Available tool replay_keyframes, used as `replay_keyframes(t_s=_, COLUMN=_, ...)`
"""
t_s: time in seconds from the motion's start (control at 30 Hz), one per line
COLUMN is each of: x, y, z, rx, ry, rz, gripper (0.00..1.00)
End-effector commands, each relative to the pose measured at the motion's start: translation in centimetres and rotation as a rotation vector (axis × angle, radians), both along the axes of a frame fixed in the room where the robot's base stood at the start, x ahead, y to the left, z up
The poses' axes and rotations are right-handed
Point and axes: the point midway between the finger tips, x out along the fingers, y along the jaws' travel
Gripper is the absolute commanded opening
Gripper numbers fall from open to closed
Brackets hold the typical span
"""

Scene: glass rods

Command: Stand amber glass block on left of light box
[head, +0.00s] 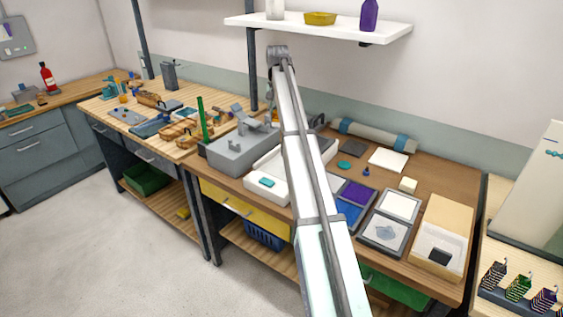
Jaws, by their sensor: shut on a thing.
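My gripper (272,106) is small in the head view, pointing down beside my arm link, which hides part of it. It is shut on a small amber piece that appears to be the amber glass block (275,117). The fingertips and the block's exact tilt are too small to tell. A white, shallow box (262,196), likely the light box, lies below on the bench, partly hidden by my arm. A teal block (267,183) sits on its left part.
Right of my arm are purple and blue trays (355,193), white panels (400,205) and a wooden box (447,215). A shelf (320,28) hangs above.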

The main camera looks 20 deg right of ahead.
Motion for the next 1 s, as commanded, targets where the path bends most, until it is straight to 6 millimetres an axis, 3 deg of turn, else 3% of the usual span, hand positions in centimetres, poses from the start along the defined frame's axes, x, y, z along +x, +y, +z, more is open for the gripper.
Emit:
replay_keyframes(t_s=0.5, x=-0.1, y=0.1, z=-11.7, rx=0.000, ry=0.002, rz=0.003, gripper=0.00)
replay_keyframes(t_s=1.0, x=-0.1, y=0.0, z=-16.4, rx=0.000, ry=0.002, rz=0.003, gripper=0.00)
